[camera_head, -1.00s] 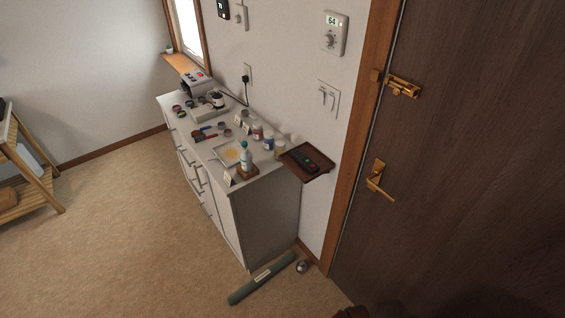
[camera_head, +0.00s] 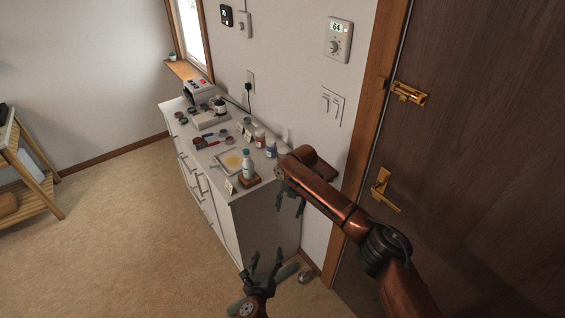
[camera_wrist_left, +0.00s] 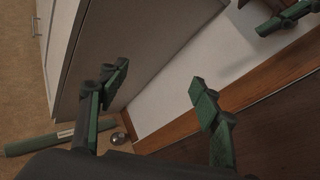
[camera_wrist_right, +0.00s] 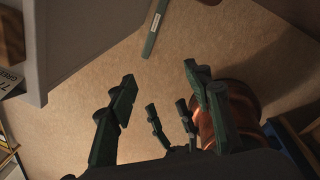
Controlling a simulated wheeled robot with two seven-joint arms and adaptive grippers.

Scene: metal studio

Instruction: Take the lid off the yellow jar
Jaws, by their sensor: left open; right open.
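Several small jars stand on the white cabinet in the head view: a reddish one (camera_head: 259,138), a blue one (camera_head: 270,148) and a pale one (camera_head: 283,153) partly hidden by my right arm. The pale one looked yellowish earlier; at this size I cannot be sure it is the yellow jar, and its lid is not distinct. My right gripper (camera_head: 290,209) is open and empty, beside the cabinet's near end and below its top. My left gripper (camera_head: 266,257) is open and empty, lower, above the floor near the cabinet. Neither wrist view shows the jars.
The cabinet top (camera_head: 262,186) also holds a white bottle (camera_head: 247,165) on a wooden block, a tray (camera_head: 221,164) and a printer-like device (camera_head: 199,91). The door (camera_head: 480,130) is at right.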

